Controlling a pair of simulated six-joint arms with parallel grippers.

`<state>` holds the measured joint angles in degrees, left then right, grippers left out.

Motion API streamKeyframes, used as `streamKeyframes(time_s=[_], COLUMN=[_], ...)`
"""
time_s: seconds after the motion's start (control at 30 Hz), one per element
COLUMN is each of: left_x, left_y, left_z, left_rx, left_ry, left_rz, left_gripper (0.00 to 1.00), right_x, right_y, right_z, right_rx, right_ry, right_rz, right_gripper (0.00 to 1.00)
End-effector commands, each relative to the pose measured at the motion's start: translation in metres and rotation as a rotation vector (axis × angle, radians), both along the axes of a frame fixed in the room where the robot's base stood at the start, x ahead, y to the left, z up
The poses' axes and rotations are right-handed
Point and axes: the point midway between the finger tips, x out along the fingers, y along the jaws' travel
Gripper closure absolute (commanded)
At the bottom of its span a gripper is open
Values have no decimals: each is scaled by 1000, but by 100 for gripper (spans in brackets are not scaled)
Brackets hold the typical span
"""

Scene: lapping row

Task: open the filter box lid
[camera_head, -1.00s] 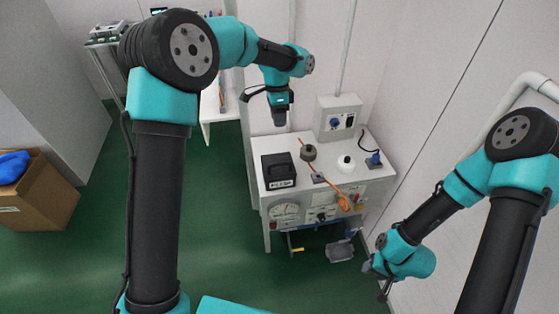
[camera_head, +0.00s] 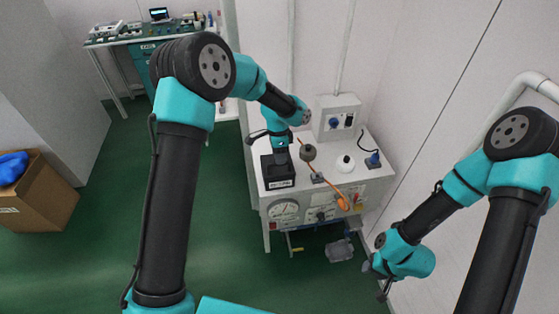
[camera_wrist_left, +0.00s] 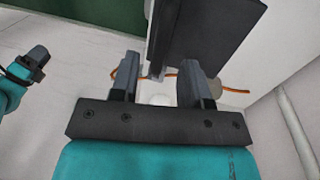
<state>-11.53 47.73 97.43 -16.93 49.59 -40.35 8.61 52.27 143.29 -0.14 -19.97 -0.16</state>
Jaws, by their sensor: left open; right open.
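My left gripper (camera_head: 282,154) points down over the box's back part. In the left wrist view, the left gripper (camera_wrist_left: 160,88) is open with nothing between its fingers, and the black box (camera_wrist_left: 208,40) fills the top just beyond the fingertips. I cannot tell whether they touch. My right gripper (camera_head: 383,288) hangs low at the right, open, away from the box.
On the bench (camera_head: 315,207), a dark round knob (camera_head: 308,152), a white round piece (camera_head: 345,163) and an orange cable (camera_head: 331,187) lie right of the box. A cardboard box (camera_head: 38,195) is on the left floor.

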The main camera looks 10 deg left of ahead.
Motion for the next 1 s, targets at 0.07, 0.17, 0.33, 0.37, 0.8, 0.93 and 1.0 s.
streamKeyframes(time_s=[0.07,0.17,0.33,0.37,0.8,0.93,1.0], left_x=[-2,-4,-4,-4,-4,-4,-4], left_y=[-1,-1,-2,-2,-2,-2,-2], left_z=[-11,-20,-26,-26,-26,-26,-26], left_rx=[1,2,0,0,0,0,0], left_ry=[0,1,-1,-1,-1,-1,-1], left_rz=[-1,-1,0,0,0,0,0], left_gripper=[58,58,58,58,82,94,100], right_x=[0,0,0,0,0,0,0], right_y=[0,0,0,0,0,0,0], right_z=[0,0,0,0,0,0,0], right_rx=[0,0,0,0,0,0,0], right_ry=[0,0,0,0,0,0,0], right_rz=[0,0,0,0,0,0,0], right_gripper=[57,57,57,57,57,57,57])
